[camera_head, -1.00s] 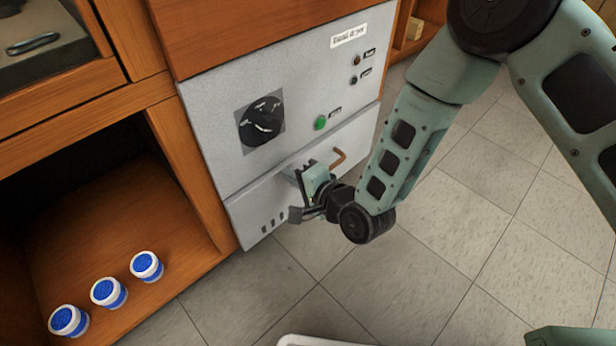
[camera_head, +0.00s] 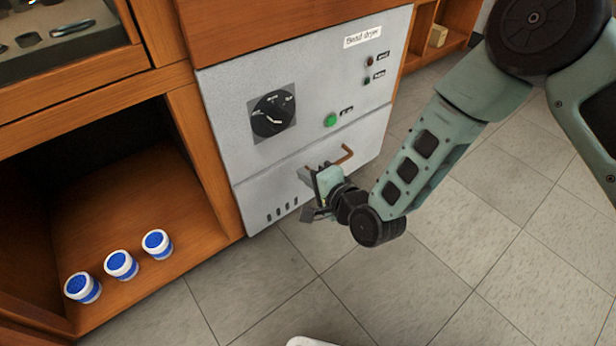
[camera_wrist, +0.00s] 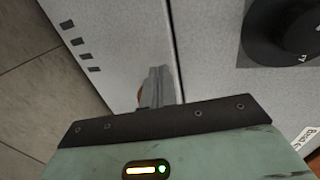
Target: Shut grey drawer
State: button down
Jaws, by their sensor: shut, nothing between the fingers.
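The grey drawer (camera_head: 272,201) is the lower front of the grey bead dryer (camera_head: 233,98). It looks about flush with the panel above, with a thin seam between them. Its copper-brown handle (camera_head: 340,157) is on the right part, and dark slots are at the lower left. My gripper (camera_head: 308,174) is shut and empty, just left of the handle, its fingertips against or very near the drawer front. In the wrist view, the shut fingers (camera_wrist: 160,86) point at the drawer front (camera_wrist: 118,45) close to the seam. The handle is mostly hidden there behind them.
A black dial (camera_head: 273,114) and a green button (camera_head: 330,120) are on the panel above. Several blue-and-white jars, one nearest the dryer (camera_head: 157,244), stand in the open wooden compartment (camera_head: 150,195) at left. The tiled floor (camera_head: 480,215) at right is clear.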

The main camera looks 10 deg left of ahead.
jog(key=p+v, duration=0.5)
jog(key=v, duration=0.5)
jog(key=shift+d, duration=0.25)
jog(key=shift+s, duration=0.1)
notch_tip(320, 180, up, 14)
jog(key=s+d+n+g+h+p, duration=0.1)
jog(key=d+n+g+h+p, duration=0.3)
jog(key=n, duration=0.5)
jog(key=s+d+r+n+g+h+p, duration=0.2)
jog(key=s+d+r+n+h+p, duration=0.1)
jog(key=s+d+r, duration=0.5)
jog(key=s+d+r+n+g+h+p, duration=0.35)
jog(key=s+d+r, duration=0.25)
jog(key=r, duration=0.4)
notch_tip(320, 180, up, 38)
jog(key=p, duration=3.7)
jog(key=shift+s+d+t, duration=0.2)
jog(key=shift+s+t, duration=0.15)
jog(key=shift+s, duration=0.1)
